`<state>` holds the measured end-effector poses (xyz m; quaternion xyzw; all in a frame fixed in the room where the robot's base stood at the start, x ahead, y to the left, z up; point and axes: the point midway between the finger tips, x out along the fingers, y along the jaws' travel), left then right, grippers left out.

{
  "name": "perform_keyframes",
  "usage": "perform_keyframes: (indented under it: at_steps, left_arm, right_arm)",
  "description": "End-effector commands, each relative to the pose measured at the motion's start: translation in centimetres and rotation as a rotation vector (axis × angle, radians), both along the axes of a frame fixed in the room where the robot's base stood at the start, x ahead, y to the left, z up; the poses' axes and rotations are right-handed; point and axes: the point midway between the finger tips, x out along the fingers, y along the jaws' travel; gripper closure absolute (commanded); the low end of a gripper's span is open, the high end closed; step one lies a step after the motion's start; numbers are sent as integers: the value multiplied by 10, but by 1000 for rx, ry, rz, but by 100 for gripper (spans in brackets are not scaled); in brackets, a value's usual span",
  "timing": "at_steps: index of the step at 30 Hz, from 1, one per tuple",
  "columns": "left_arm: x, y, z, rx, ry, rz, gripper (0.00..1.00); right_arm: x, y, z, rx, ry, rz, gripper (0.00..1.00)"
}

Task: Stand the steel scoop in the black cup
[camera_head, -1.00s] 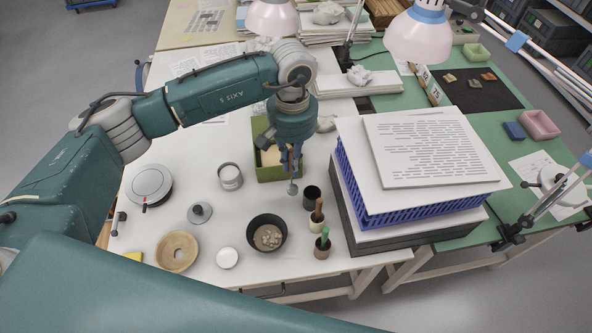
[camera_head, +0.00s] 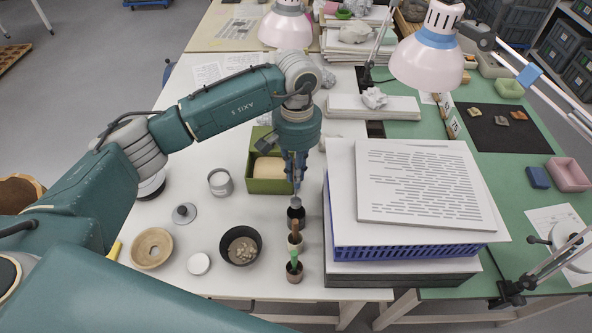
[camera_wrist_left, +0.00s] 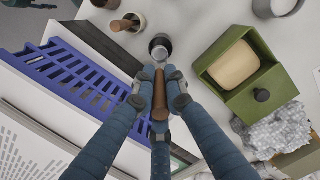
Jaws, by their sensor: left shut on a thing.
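My left gripper (camera_head: 296,176) is shut on the steel scoop and points down over the black cup (camera_head: 296,222). The scoop's grey steel end (camera_head: 296,203) hangs below the fingers at the cup's mouth. In the left wrist view, the fingers (camera_wrist_left: 160,84) close around the scoop's brown handle (camera_wrist_left: 160,108). There the steel end (camera_wrist_left: 160,50) lines up with the black cup (camera_wrist_left: 160,39). I cannot tell how far the scoop is inside the cup. My right gripper is not in view.
Two small pots with a brown handle (camera_head: 297,227) and a green handle (camera_head: 294,257) stand in front of the cup. A dark bowl (camera_head: 227,260) is to the left, a green box (camera_head: 268,185) behind. A blue crate with boards (camera_head: 330,238) stands close on the right.

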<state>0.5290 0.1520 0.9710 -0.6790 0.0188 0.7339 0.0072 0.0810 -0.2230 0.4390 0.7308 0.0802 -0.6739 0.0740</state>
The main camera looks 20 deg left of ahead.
Motion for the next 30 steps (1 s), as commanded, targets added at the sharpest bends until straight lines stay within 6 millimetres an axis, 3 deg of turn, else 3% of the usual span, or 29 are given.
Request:
perform_keyframes:
  at_steps: [11, 30]
  left_arm:
    - [0, 0, -34, 0, -1, -1, 100]
    - [0, 0, -82, 1, 0, 0, 100]
  right_arm:
    - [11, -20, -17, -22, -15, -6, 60]
    - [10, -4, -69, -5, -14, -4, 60]
